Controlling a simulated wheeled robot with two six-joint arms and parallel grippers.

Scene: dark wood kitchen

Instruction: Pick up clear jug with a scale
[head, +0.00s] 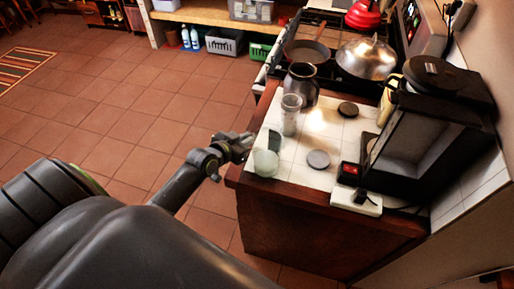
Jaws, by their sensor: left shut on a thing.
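A small pale, see-through vessel (265,163), which looks like the clear jug, is at the left edge of the white-tiled counter in the head view. No scale marks can be made out on it. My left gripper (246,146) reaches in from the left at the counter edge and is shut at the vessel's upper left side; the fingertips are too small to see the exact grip. A taller clear container (290,117) stands upright behind it. My right gripper is not in view.
A dark green item (275,140) is close behind the vessel. A stove with a pan (307,52) lies beyond. Tiled floor is open at left.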

